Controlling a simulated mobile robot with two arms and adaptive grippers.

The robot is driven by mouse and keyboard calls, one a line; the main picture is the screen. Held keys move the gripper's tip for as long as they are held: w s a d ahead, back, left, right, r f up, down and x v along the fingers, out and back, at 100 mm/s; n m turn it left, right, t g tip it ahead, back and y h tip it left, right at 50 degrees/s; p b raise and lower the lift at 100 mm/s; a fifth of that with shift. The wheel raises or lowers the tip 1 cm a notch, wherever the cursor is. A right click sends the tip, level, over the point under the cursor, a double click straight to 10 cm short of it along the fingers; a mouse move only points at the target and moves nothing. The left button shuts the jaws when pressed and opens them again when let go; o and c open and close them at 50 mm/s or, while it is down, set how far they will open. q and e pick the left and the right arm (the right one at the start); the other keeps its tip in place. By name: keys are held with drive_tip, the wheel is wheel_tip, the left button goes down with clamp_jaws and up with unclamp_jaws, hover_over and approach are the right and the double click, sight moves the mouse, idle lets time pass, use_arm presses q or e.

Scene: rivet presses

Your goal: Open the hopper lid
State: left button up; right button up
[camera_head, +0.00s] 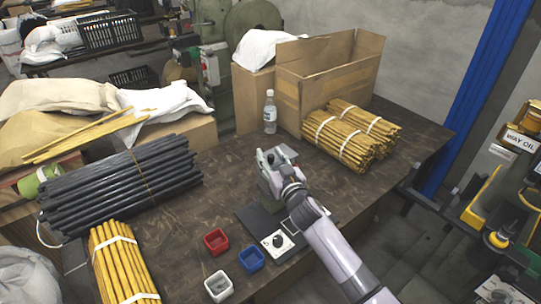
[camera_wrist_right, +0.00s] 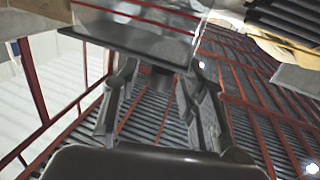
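My right gripper (camera_head: 277,158) is above the middle of the brown table, over a small press whose dark base plate (camera_head: 250,222) shows beside my arm. In the right wrist view my right gripper (camera_wrist_right: 160,75) has its two fingers apart, with no object clearly held between them. Just beyond the fingertips is a grey, partly see-through box-like part (camera_wrist_right: 140,35), which may be the hopper with its lid. I cannot tell whether the fingers touch it. In the head view my gripper and arm hide most of the press, and I cannot make out the lid. My left gripper is not in view.
A red bin (camera_head: 216,241), a white bin (camera_head: 219,286), a blue bin (camera_head: 251,260) and a control box (camera_head: 277,242) stand in front. Black rods (camera_head: 120,185) lie left. A bottle (camera_head: 270,112), yellow rod bundles (camera_head: 350,138) and an open carton (camera_head: 325,75) stand behind.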

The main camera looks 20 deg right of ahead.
drive_tip(key=shift+w, duration=0.25)
drive_tip(key=shift+c, duration=0.5)
clamp_jaws()
idle(0.4)
